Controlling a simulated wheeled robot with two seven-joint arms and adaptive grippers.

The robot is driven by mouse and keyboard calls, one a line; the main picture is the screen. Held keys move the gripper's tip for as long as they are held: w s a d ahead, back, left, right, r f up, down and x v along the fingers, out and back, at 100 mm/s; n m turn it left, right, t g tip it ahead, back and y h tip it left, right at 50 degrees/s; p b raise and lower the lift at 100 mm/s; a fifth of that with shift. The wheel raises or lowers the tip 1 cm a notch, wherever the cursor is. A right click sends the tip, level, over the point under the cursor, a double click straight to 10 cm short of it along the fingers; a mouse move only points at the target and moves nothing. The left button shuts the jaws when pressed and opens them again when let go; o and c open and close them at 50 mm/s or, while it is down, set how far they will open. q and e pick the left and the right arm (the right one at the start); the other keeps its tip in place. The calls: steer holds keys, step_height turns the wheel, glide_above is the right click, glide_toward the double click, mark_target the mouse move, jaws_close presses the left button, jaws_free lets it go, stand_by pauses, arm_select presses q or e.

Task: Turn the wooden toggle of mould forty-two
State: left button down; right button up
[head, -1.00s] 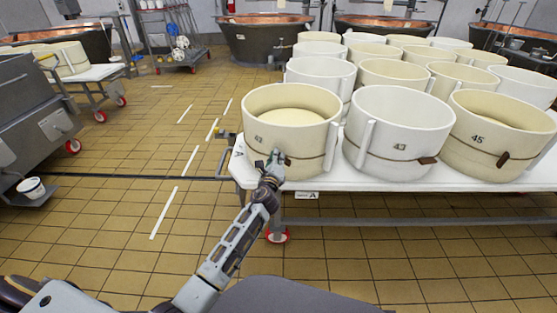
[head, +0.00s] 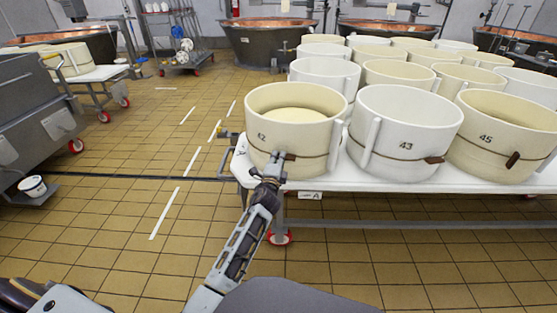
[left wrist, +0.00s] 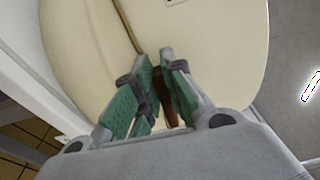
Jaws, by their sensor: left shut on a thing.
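Mould forty-two (head: 310,134) is a round cream tub at the near left corner of the white table, with its number on the front. A brown cord (left wrist: 126,27) runs around its wall. The wooden toggle (head: 291,156) sits on the cord at the front; it is a small dark brown piece, partly hidden by my fingers. My left gripper (head: 277,156) is at the mould's front wall, shut on the toggle. In the left wrist view the toggle (left wrist: 167,98) shows between the green finger pads. My right gripper is not in view.
Mould forty-three (head: 405,125) stands just right of mould forty-two, with mould forty-five (head: 500,130) beyond it. More moulds fill the white table (head: 345,186) behind. A grey machine (head: 40,120) stands at the left. The tiled floor (head: 130,225) between is clear.

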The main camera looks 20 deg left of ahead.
arm_select(q)
steer(key=shift+f, duration=0.1)
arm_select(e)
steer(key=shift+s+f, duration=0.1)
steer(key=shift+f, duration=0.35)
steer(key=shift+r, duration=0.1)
arm_select(q)
steer(key=c, duration=1.5)
jaws_free()
steer(key=shift+s, duration=0.1)
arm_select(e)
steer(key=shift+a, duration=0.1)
arm_select(q)
steer(key=s+d, duration=0.1)
steer(key=s, duration=1)
steer(key=shift+s+d, duration=0.35)
